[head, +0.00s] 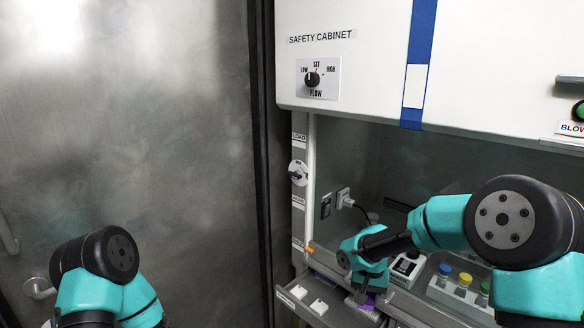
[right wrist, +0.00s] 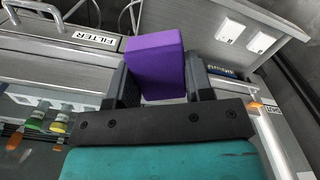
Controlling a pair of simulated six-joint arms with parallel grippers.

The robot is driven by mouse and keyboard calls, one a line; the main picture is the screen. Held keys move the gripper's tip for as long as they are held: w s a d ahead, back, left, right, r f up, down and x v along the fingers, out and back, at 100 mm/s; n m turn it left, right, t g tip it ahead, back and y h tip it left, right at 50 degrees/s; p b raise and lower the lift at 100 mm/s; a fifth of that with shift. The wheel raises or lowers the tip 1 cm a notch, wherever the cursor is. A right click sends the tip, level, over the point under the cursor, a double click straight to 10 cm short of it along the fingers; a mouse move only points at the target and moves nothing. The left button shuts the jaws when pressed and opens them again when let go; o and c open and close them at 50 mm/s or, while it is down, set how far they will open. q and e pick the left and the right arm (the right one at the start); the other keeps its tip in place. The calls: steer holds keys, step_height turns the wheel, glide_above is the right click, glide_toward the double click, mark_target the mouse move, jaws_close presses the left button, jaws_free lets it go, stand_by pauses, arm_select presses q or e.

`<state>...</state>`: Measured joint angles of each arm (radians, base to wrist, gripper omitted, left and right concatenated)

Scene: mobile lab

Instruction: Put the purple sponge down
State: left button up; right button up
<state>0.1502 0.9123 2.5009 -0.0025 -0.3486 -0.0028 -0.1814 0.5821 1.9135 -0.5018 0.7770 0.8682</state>
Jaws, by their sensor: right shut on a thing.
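The purple sponge (right wrist: 155,65) is a block seen upright in the right wrist view, clamped between the two dark fingers of my right gripper (right wrist: 157,80). In the head view only a small purple patch of the sponge (head: 369,299) shows below the right gripper (head: 364,296), at the front edge of the safety cabinet; the arm hides the rest. I cannot tell whether the sponge touches the surface below it. My left arm shows at the lower left of the head view, but its gripper is out of the picture.
The safety cabinet (head: 350,55) has a raised white front panel. A rack with colour-capped vials (head: 462,287) stands right of my right gripper, with a small dark-topped device (head: 407,267) between. A front ledge with two white switches (head: 308,298) lies left. A FILTER label (right wrist: 96,39) shows beside the sponge.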

stand_by(0.5)
steer(key=w+a+f+m, duration=0.2)
steer(key=w+f+m, duration=0.2)
steer(key=f, duration=0.4)
steer(key=shift+w+a+f+m, duration=0.15)
steer(key=shift+w+f+m, duration=0.2)
steer(key=shift+m, duration=0.35)
glide_above(349, 326)
steer(key=s, duration=0.2)
steer(key=shift+w+a+f, duration=0.1)
steer(key=shift+a+f, duration=0.05)
steer(key=shift+f, duration=1.45)
steer(key=shift+w+a+f, duration=0.1)
steer(key=shift+a+f, duration=0.05)
steer(key=shift+f, duration=1.4)
steer(key=shift+s, duration=0.1)
steer(key=shift+f, duration=1.85)
steer(key=shift+f, duration=0.15)
